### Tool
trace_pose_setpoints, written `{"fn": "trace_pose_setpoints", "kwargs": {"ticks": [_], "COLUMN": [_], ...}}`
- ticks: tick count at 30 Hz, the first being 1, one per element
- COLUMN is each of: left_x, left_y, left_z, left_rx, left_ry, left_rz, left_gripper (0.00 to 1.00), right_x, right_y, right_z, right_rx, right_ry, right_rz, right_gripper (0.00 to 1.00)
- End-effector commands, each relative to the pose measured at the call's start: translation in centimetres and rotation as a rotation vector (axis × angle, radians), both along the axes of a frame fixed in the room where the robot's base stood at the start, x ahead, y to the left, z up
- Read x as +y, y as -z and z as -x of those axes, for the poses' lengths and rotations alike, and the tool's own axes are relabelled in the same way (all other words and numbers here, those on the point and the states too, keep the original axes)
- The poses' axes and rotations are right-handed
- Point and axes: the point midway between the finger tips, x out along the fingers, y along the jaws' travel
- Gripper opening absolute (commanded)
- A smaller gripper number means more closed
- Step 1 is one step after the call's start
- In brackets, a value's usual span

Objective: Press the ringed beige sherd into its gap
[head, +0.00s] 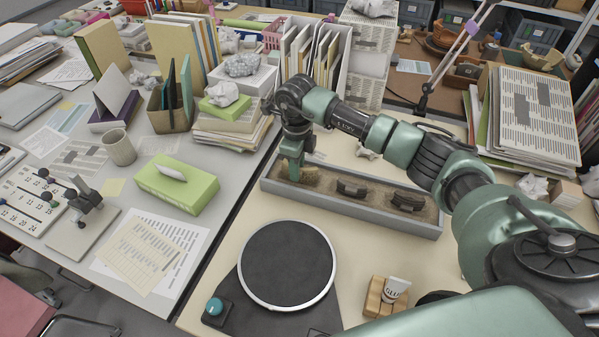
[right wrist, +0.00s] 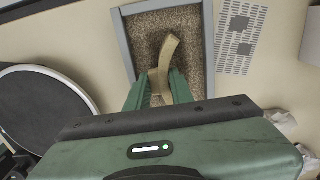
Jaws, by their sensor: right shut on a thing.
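My right gripper (head: 291,172) points down at the left end of the grey sand tray (head: 350,219). In the right wrist view its green fingers (right wrist: 160,88) are shut on a curved beige sherd (right wrist: 167,52), seen on edge. The sherd is over or in the sand; I cannot tell whether it touches. Two dark sherds, a middle one (head: 351,188) and a right one (head: 409,201), lie in the tray's sand. No ring mark and no matching gap can be made out. My left gripper is not in view.
A round black turntable (head: 287,265) stands empty in front of the tray. A small wooden block with a white tube (head: 396,288) is to its right. Paper stacks and file boxes (head: 315,52) crowd the back. Broken bowls (head: 541,56) stand at the back right.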

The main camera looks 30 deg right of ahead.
Motion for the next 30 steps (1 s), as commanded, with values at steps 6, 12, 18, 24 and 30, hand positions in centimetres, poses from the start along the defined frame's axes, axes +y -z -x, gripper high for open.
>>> {"fn": "trace_pose_setpoints", "kwargs": {"ticks": [6, 12, 18, 24, 30], "left_x": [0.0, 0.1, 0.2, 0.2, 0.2], "left_y": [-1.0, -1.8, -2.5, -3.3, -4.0], "left_z": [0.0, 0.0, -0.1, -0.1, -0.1], "left_rx": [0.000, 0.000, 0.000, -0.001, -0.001], "left_ry": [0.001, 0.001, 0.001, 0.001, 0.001], "left_rz": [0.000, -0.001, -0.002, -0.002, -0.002], "left_gripper": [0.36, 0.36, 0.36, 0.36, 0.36], "right_x": [0.0, -0.1, 0.0, 0.0, 0.0], "right_y": [-1.5, -2.7, -3.9, -5.1, -6.3], "right_z": [0.0, 0.0, -0.1, 0.0, 0.0], "right_rx": [-0.001, -0.001, -0.002, -0.002, -0.001], "right_ry": [0.000, 0.001, 0.001, 0.000, 0.000], "right_rz": [0.000, 0.001, 0.001, -0.001, 0.000], "right_gripper": [0.00, 0.00, 0.00, 0.00, 0.00]}}
